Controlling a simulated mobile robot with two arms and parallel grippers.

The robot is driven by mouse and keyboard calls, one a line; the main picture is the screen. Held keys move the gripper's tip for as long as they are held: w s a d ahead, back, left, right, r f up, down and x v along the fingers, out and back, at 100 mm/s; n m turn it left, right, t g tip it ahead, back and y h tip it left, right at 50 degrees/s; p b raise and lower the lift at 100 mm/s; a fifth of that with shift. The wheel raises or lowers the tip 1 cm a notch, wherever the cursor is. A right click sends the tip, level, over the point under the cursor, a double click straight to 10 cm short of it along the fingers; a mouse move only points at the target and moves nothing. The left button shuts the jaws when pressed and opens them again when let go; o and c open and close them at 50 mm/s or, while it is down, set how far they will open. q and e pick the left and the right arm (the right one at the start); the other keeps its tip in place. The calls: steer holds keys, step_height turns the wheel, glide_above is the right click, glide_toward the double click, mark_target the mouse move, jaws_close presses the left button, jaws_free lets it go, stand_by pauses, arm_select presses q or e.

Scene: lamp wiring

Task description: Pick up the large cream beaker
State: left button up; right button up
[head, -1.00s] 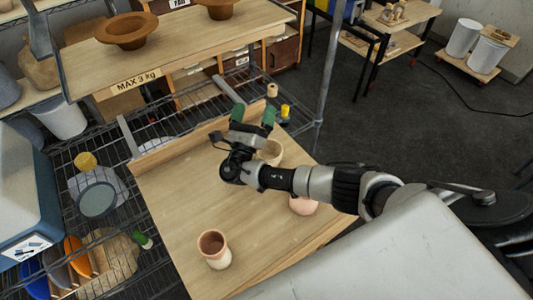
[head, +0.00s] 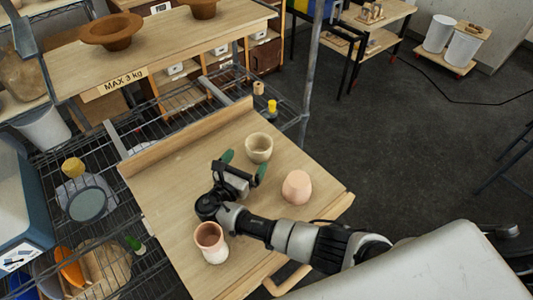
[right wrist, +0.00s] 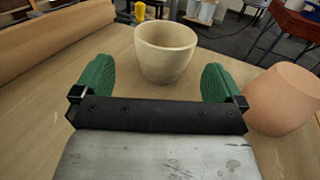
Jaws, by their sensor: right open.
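The cream beaker (head: 259,147) stands upright on the wooden board, its mouth open upward. It also shows in the right wrist view (right wrist: 165,52), just ahead of the green fingertips. My right gripper (head: 243,167) is open and low over the board, with the beaker beyond its fingers and roughly centred between them. In the right wrist view the gripper (right wrist: 157,88) is empty, and no finger appears to touch the beaker. My left gripper is not in view.
A pinkish rounded vessel (head: 297,187) stands to the right, close to the right finger in the wrist view (right wrist: 284,98). A pink-and-cream cup (head: 211,242) stands near my right arm. The board (head: 170,200) has a raised back edge. A shelf (head: 165,50) with brown bowls overhangs behind.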

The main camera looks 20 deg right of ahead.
mark_target(253, 154)
steer(key=p+x, duration=0.1)
steer(key=x, duration=0.2)
steer(key=p+x, duration=0.1)
steer(key=x, duration=0.2)
steer(key=shift+d, duration=0.45)
steer(key=shift+w+d+f, duration=0.15)
steer(key=shift+w+d, duration=0.1)
steer(key=shift+c, duration=0.2)
steer(key=c, duration=0.8)
